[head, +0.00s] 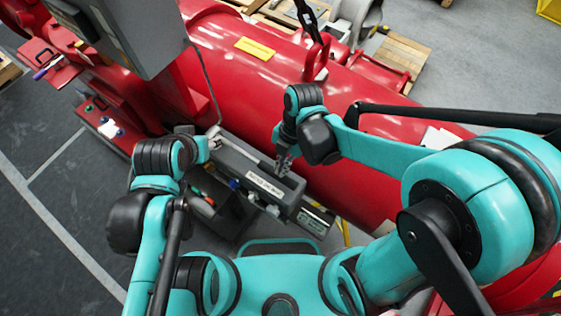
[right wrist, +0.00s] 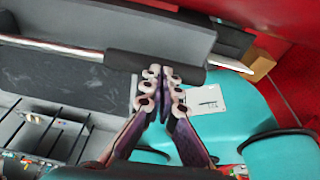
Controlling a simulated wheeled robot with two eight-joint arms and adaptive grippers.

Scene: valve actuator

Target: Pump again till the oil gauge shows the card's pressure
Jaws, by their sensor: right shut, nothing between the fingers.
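A grey box with a white label (head: 265,184), its print too small to read, sits below the red cylinder. My right gripper (head: 284,164) is over the box's right part. In the right wrist view its fingers (right wrist: 165,76) are shut and empty, tips close to a dark grip (right wrist: 125,61) on a silver rod (right wrist: 45,44). I cannot tell whether they touch it. A white card with a small dark drawing (right wrist: 208,98) shows behind the fingers. My left gripper (head: 208,142) is near the box's left end, its jaws unclear. I cannot make out an oil gauge.
A large red cylinder (head: 245,80) fills the space behind the grippers. A grey cabinet (head: 125,35) stands at the upper left. White papers (head: 440,139) lie on the red cylinder at right. An open dark tray (head: 215,212) holds tools.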

